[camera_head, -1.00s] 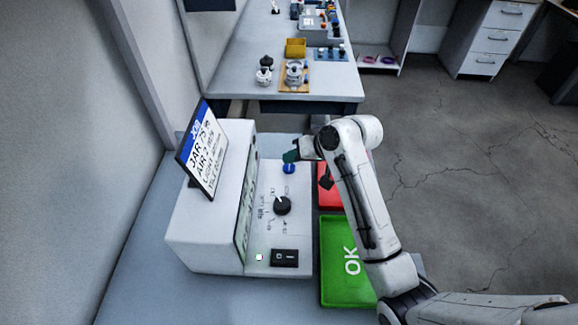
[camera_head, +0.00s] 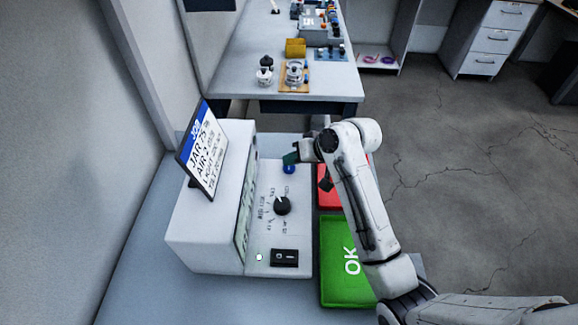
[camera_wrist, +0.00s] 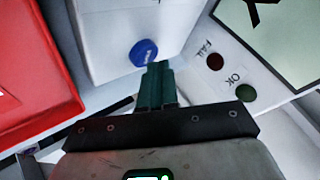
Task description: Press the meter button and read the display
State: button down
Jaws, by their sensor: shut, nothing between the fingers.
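The meter (camera_head: 213,240) is a white box with a flat front deck, a black knob (camera_head: 282,205) and a blue button (camera_head: 289,169). The button also shows in the wrist view (camera_wrist: 143,52). My gripper (camera_head: 291,157) is shut and empty, its green fingertips close beside the button. In the wrist view the fingertips (camera_wrist: 158,70) appear at the button's lower right edge; I cannot tell whether they touch it. The display (camera_head: 243,217) is steeply angled in the head view. In the wrist view only part of the display (camera_wrist: 285,40) shows, with a dark mark; its reading is not legible.
A job card (camera_head: 202,150) leans on the meter. A black switch (camera_head: 284,258) sits on its deck. A green OK tray (camera_head: 340,285) and a red tray (camera_head: 328,198) lie right of it, partly behind my arm. FAIL (camera_wrist: 215,62) and OK lamps (camera_wrist: 246,92) look dark.

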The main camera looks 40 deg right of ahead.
aim_at(293, 168)
jog(key=shift+f, duration=0.5)
dwell(0.4)
jog(key=shift+r, duration=0.1)
jog(key=shift+r+p, duration=0.85)
jog(key=shift+p, duration=0.05)
notch_tip(293, 168, up, 5)
jog(key=p, duration=0.5)
dwell(1.1)
